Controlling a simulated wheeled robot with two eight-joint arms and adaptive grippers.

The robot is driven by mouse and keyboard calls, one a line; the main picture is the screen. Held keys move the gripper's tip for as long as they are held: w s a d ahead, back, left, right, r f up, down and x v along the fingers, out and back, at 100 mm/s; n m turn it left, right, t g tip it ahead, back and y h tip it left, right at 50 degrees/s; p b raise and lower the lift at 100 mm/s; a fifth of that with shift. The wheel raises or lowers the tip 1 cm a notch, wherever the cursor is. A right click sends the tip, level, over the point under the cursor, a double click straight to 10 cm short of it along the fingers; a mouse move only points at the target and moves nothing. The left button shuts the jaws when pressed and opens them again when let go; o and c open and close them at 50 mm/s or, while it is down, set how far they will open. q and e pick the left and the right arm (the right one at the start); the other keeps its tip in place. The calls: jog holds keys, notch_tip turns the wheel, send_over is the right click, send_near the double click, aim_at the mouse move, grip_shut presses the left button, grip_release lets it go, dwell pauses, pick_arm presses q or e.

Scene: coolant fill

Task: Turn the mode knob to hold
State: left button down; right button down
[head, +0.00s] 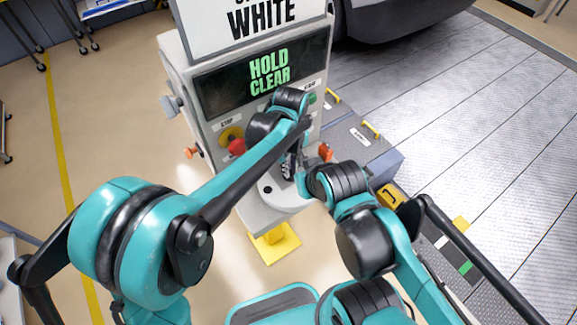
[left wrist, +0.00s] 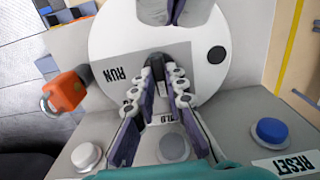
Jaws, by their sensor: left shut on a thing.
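The mode knob (left wrist: 157,68) is a small dark piece on a pale rounded ledge (left wrist: 112,38) in the left wrist view. A RUN label (left wrist: 118,75) shows beside it, and another label is partly covered by my fingers. My left gripper (left wrist: 168,84) has its fingers on either side of the knob, shut on it. In the head view my left gripper (head: 289,166) points down at the ledge (head: 268,209), and the knob is hidden. The screen (head: 266,75) reads HOLD CLEAR in green. My right arm ends close to the ledge; its finger opening is unclear.
A red button (head: 237,147) sits on the panel, left of my left forearm. A blue button (left wrist: 272,130) by a RESET label and an orange fitting (left wrist: 67,91) flank the knob in the wrist view. My two wrists are close together.

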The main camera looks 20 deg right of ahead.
pick_arm(q)
jog(key=c, duration=1.5)
grip_release()
jog(key=shift+c, duration=0.2)
notch_tip(320, 180, up, 12)
